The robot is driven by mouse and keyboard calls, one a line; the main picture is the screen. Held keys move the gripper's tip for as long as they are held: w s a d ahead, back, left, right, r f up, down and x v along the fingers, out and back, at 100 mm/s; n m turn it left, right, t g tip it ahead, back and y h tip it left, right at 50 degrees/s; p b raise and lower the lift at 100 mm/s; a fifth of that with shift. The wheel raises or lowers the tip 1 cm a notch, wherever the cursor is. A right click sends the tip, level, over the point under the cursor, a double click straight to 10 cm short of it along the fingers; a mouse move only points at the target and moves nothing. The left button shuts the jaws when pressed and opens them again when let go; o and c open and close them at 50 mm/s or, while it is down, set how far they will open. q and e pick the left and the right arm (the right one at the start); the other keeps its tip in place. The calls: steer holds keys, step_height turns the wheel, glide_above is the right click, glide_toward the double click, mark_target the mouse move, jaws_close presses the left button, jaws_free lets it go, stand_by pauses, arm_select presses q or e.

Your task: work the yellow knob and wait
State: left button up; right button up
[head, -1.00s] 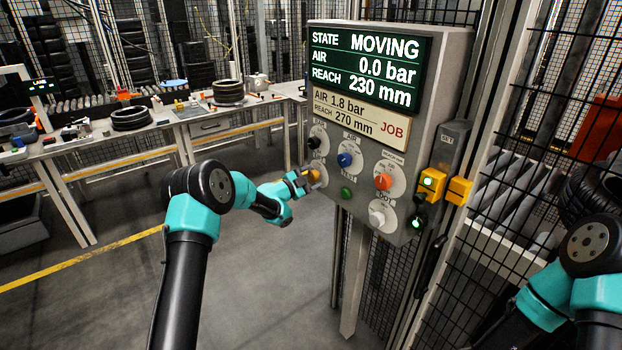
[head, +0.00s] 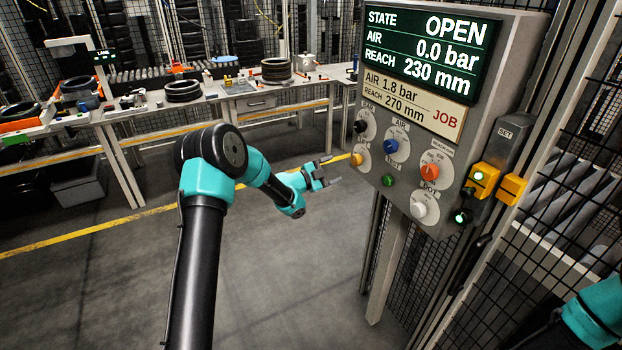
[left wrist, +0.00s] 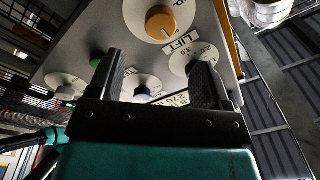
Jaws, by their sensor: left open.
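The yellow knob (head: 357,159) sits on a round dial at the lower left of the grey control panel (head: 490,62). In the left wrist view the yellow knob (left wrist: 160,24) is beyond the fingertips, on a dial beside the word LIFT. My left gripper (head: 331,172) is open and empty, a little left of and below the knob, apart from it. Its two dark fingers (left wrist: 155,75) stand wide apart in the left wrist view. The screen (head: 428,50) reads STATE OPEN, AIR 0.0 bar, REACH 230 mm. The right gripper is out of view.
The job card (head: 415,101) reads AIR 1.8 bar, REACH 270 mm. Black, blue (head: 390,146), orange (head: 430,171) and white (head: 418,210) knobs and a green button (head: 388,181) crowd the panel. Mesh fencing stands at right. Open floor lies below my left arm.

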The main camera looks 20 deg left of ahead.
arm_select(q)
steer(key=v, duration=0.8)
steer(key=s+d+f+n+g+y, duration=0.35)
steer(key=s+f+n, duration=0.25)
steer(key=f, duration=0.5)
steer(key=s+d+f+n+g+y, duration=0.2)
steer(key=s+d+f+n+y, duration=0.15)
steer(key=s+f+n, duration=0.5)
steer(key=s+d+f+n+g, duration=0.2)
steer(key=s+d+f+g, duration=0.1)
steer(key=s, duration=0.8)
steer(key=s+d+f+n+g, duration=0.2)
steer(key=s+f+g, duration=0.3)
steer(key=s, duration=0.6)
steer(key=shift+s+d+f+g+y, duration=0.35)
steer(key=shift+d+f, duration=0.1)
steer(key=shift+f, duration=0.25)
steer(key=shift+w, duration=0.15)
stand_by(1.3)
